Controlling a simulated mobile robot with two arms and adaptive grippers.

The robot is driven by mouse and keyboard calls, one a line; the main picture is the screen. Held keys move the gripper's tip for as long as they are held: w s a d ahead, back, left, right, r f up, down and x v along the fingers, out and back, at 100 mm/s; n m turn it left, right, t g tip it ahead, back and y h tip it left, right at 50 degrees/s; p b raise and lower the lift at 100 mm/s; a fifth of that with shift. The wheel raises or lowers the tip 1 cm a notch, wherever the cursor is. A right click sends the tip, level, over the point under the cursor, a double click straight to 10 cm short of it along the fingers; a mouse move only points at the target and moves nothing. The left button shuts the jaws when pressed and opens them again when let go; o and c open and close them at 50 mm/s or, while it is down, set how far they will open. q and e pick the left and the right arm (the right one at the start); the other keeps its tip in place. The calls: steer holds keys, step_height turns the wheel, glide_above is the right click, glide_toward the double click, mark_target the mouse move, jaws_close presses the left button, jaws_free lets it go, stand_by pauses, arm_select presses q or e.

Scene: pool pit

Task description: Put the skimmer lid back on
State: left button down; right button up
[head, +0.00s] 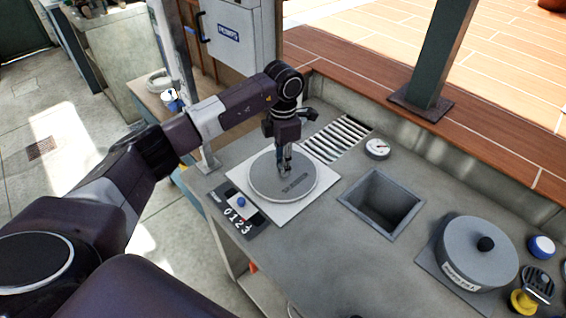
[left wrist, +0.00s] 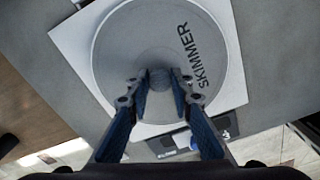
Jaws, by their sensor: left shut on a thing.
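The round grey skimmer lid (head: 262,188), printed SKIMMER, lies over a white square plate (head: 275,217) on the grey counter. In the left wrist view the lid (left wrist: 120,45) shows within the edges of the white plate (left wrist: 72,42). I cannot tell whether it is seated or slightly raised. My left gripper (head: 286,172) points down at the middle of the lid. In the left wrist view its fingers (left wrist: 159,88) are shut on the lid's small round knob (left wrist: 160,76). Whatever is under the lid is hidden. My right gripper is not in view.
A square open pit (head: 380,205) is to the right of the plate. A slotted grate (head: 338,137) and a round gauge (head: 377,148) are behind. A dark number strip (head: 238,213) lies at the plate's front left.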

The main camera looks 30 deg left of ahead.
arm_select(q)
steer(key=shift+f, duration=0.25)
stand_by(0.3)
steer(key=c, duration=1.6)
jaws_free()
steer(key=shift+o, duration=0.7)
steer(key=shift+r, duration=0.1)
steer(key=shift+r, duration=0.6)
steer(key=shift+r+p, duration=1.3)
steer(key=shift+r, duration=0.5)
steer(key=shift+r, duration=0.1)
